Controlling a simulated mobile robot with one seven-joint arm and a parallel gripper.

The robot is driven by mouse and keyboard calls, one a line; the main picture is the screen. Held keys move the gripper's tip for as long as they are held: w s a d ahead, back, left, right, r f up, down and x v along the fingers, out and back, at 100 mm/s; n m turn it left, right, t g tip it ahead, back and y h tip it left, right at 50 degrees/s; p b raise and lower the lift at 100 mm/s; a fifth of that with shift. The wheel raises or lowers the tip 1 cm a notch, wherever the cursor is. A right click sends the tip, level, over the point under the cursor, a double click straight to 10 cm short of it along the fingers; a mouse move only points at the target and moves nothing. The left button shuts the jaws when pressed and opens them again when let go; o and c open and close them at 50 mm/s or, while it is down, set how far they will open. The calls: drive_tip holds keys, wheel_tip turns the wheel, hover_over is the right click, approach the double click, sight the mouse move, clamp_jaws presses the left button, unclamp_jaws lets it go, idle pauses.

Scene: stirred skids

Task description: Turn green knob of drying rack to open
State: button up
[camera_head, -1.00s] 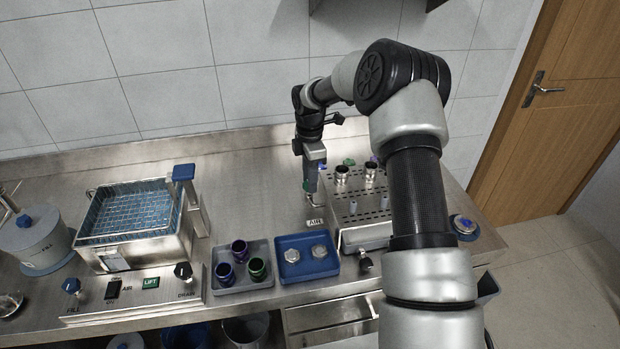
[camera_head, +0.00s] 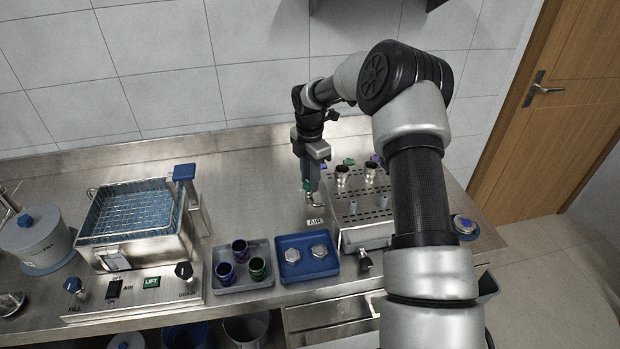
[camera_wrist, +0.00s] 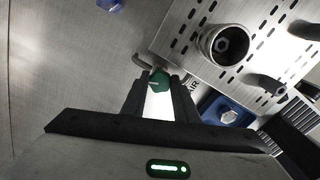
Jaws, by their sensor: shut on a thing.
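The green knob (camera_wrist: 159,80) shows between my gripper's two fingertips in the wrist view. It sits at the end of a bent metal pipe beside the perforated drying rack (camera_head: 352,228). In the head view the knob (camera_head: 307,184) is a small green spot at the rack's left side, mostly covered by my gripper. My gripper (camera_head: 309,187) points down over it, and in the wrist view the fingers (camera_wrist: 158,88) are shut on the knob. An AIR label (camera_head: 315,222) lies just in front of the pipe.
Metal cups (camera_head: 342,174) and pegs stand on the rack. A blue tray (camera_head: 284,270) with two metal caps and a grey tray (camera_head: 226,285) with several cups stand at the front left. A basket bath (camera_head: 125,213) stands farther left. The steel counter behind the trays is clear.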

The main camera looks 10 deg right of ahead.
drive_tip(key=o, duration=0.8)
drive_tip(key=shift+r, duration=0.1)
wheel_tip(320, 180, up, 17)
drive_tip(key=shift+r, duration=0.15)
